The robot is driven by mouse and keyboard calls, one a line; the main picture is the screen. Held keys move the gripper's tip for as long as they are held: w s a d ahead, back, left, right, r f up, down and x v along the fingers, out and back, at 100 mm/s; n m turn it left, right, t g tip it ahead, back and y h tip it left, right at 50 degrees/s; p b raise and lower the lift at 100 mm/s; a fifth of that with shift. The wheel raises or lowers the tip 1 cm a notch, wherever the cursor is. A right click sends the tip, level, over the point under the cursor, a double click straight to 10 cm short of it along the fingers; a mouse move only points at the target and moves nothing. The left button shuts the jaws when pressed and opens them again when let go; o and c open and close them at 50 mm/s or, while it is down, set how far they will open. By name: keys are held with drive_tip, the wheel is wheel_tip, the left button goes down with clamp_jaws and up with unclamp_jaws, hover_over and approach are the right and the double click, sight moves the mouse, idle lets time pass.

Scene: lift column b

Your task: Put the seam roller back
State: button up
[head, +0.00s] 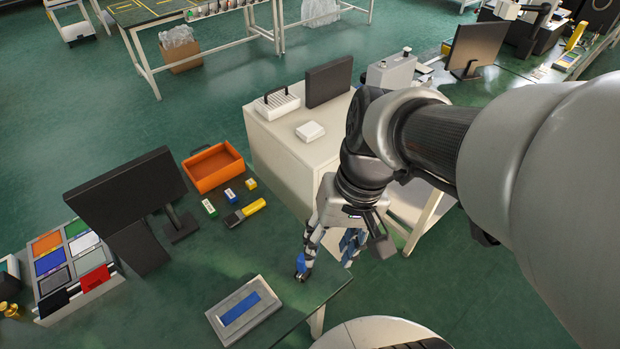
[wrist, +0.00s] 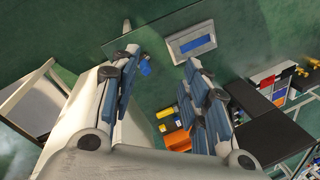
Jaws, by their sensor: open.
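My gripper (head: 327,262) is open above the front right corner of the green table (head: 190,285), fingers pointing down. In the wrist view its two fingers (wrist: 160,62) stand wide apart with nothing held between them. A small blue and dark piece (head: 301,262), perhaps the seam roller, shows at the left fingertip in the head view. In the wrist view this blue piece (wrist: 145,67) is close beside one fingertip; I cannot tell whether they touch. A grey tray with a blue recess (head: 216,319) lies flat at the table's front, left of my gripper; it also shows in the wrist view (wrist: 208,40).
An orange bin (head: 213,168), a yellow-and-black tool (head: 245,212) and small boxes lie farther back. A monitor (head: 125,195) and a sorting tray (head: 80,262) stand at left. A white cabinet (head: 280,155) stands behind my gripper. The table's middle is clear.

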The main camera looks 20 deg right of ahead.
drive_tip(key=r+n+t, duration=0.1)
drive_tip(key=r, duration=0.1)
drive_tip(key=s+r+n+t+h, duration=0.1)
drive_tip(key=t, duration=0.1)
drive_tip(key=s+r+n+t+h, duration=0.1)
drive_tip(key=r, duration=0.1)
drive_tip(key=shift+a+r+t, duration=0.25)
drive_tip(key=shift+r+t, duration=0.05)
